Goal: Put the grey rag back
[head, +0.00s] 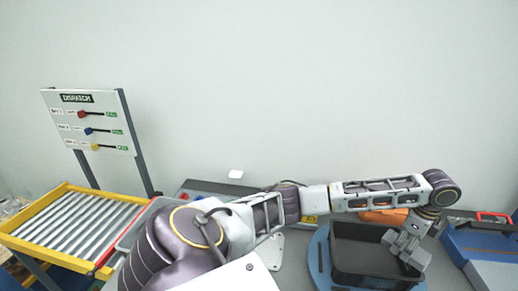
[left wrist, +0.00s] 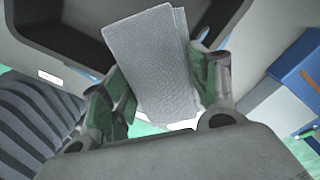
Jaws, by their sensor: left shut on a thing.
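The grey rag (left wrist: 150,62) is a folded, finely textured cloth in the left wrist view. My left gripper (left wrist: 165,95) is shut on it, with green-padded fingers on both sides. The rag's far end reaches over the opening of a dark bin (left wrist: 60,45). In the head view my left gripper (head: 408,250) points down at the right side of the black open bin (head: 345,270). The rag cannot be made out in the head view, and the bin's inside is mostly dark. My right gripper is not in view.
An orange object (head: 384,216) lies behind the bin. A blue case (head: 480,243) with a red handle stands to the right. A roller conveyor (head: 70,225) with yellow rails and a dispatch board (head: 90,120) are at the left. My arm crosses the worktop.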

